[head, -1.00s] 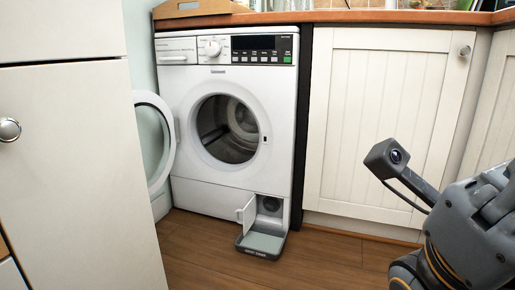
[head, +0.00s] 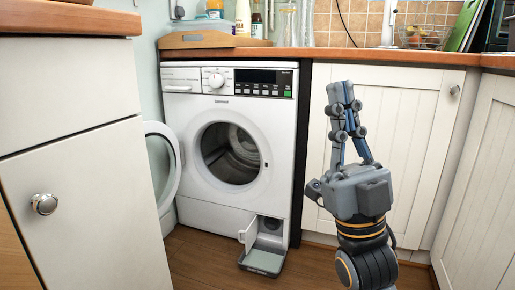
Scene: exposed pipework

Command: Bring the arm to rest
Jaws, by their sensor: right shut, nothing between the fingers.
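My right gripper (head: 344,94) stands upright at the right of the head view, in front of the white cupboard door (head: 415,130). Its fingers point up and meet at the tips, and it is shut with nothing between them. It is clear of the washing machine (head: 185,203) to its left. My left gripper is not in view.
The washing machine's round door (head: 160,165) hangs open to the left. Its small lower flap (head: 250,233) is open, with a grey tray (head: 262,262) on the floor in front. A wooden counter (head: 400,55) runs above, holding bottles, jars and a wooden tray (head: 215,40).

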